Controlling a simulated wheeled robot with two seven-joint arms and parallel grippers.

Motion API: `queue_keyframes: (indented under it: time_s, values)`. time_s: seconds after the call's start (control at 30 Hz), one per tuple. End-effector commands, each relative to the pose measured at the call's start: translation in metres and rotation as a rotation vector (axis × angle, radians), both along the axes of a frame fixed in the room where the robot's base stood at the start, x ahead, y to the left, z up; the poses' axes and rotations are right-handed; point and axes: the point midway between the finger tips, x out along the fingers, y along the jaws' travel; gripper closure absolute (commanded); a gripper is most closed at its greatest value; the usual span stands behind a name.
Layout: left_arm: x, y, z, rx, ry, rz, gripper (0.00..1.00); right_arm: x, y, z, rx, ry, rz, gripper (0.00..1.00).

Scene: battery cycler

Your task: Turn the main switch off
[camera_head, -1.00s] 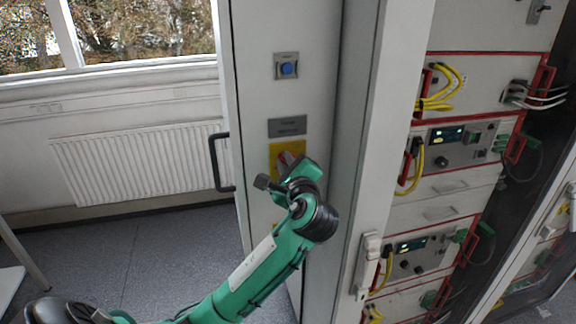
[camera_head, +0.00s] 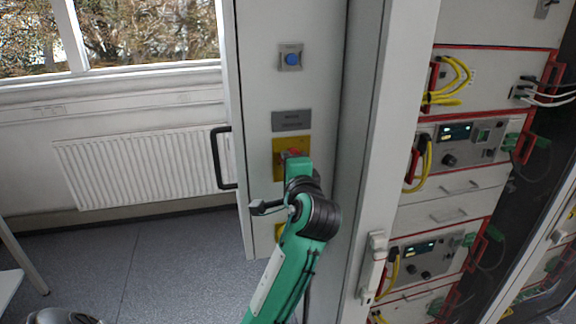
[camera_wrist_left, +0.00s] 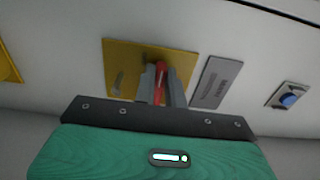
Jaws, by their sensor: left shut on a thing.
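The main switch has a red handle (camera_head: 293,153) on a yellow plate (camera_head: 279,160), on the narrow grey cabinet panel. The red handle (camera_wrist_left: 160,82) and yellow plate (camera_wrist_left: 123,66) also show in the left wrist view. My left gripper (camera_head: 294,160) is at the switch, with my green wrist hiding the plate's lower right part. In the left wrist view the two grey fingers of my left gripper (camera_wrist_left: 161,88) stand on either side of the red handle, shut on it. The handle's far end is partly hidden by the fingers. My right gripper is not in view.
Above the switch are a grey label plate (camera_head: 291,120) and a blue push button (camera_head: 291,59). A black door handle (camera_head: 222,158) sticks out at the panel's left edge. Racks with yellow cables (camera_head: 449,82) stand at the right.

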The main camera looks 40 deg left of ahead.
Motion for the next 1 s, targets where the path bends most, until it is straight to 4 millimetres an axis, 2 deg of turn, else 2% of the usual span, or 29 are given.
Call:
queue_keyframes:
  time_s: [0.57, 0.6, 0.67, 0.7, 1.0]
  values:
    - [0.0001, -0.0002, -0.002, -0.021, -0.019, 0.0, 1.0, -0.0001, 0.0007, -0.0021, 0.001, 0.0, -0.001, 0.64]
    - [0.0001, -0.0002, -0.0021, -0.021, -0.019, 0.0, 0.8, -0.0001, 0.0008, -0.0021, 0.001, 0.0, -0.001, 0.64]
    - [0.0001, -0.0002, -0.0019, -0.02, -0.019, 0.0, 0.69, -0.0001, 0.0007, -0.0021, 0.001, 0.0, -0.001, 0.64]
    - [0.0001, -0.0002, -0.0018, -0.02, -0.019, 0.0, 0.66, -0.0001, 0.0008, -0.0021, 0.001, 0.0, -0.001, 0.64]
    - [-0.0012, -0.002, -0.0019, -0.02, -0.02, -0.001, 0.66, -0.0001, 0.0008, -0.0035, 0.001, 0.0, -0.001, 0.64]
